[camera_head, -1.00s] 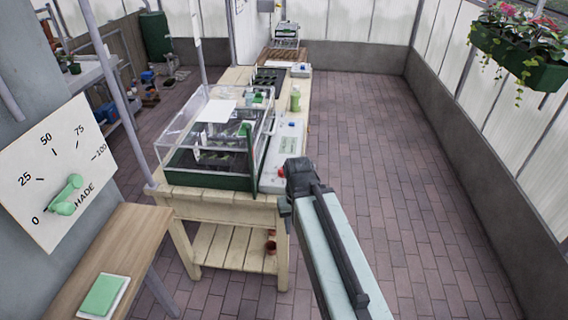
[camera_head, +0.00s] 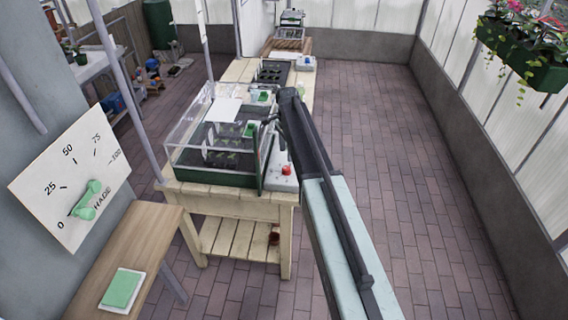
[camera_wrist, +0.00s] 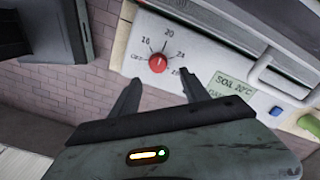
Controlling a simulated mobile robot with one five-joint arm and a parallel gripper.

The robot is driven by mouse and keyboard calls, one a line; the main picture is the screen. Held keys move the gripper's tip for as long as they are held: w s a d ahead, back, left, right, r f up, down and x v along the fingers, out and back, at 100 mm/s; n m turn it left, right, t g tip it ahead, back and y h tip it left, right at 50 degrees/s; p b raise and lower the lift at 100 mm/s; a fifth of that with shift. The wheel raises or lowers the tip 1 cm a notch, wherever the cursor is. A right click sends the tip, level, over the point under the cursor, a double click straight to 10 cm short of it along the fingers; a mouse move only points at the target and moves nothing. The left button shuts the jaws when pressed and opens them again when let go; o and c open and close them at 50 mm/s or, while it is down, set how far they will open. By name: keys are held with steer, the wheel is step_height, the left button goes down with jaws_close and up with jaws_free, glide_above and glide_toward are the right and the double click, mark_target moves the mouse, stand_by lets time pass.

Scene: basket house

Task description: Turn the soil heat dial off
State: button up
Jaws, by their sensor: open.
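The red dial (camera_wrist: 158,62) sits on a pale control panel (camera_wrist: 195,65) in the wrist view. Numbers 16, 20 and 24 are printed around it, with a small, unclear mark at its left. A green label (camera_wrist: 232,88) starting with "SOIL" is to its right. Its pointer direction is too small to tell. The dial also shows in the head view (camera_head: 286,170) at the bench's front right. My gripper (camera_wrist: 160,78) is open and empty, its fingertips apart, just below the dial in the picture and on either side of it. In the head view my arm hides part of the panel.
A clear-walled propagator (camera_head: 215,135) with seedlings stands left of the panel on the wooden bench (camera_head: 225,200). A shade dial board (camera_head: 50,190) is at left. The brick floor at right is clear.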

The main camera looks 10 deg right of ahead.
mark_target(286, 167)
step_height(286, 167, down, 8)
steer(key=b, duration=0.8)
steer(key=shift+f, duration=0.1)
steer(key=shift+s, duration=0.1)
steer(key=shift+c, duration=0.3)
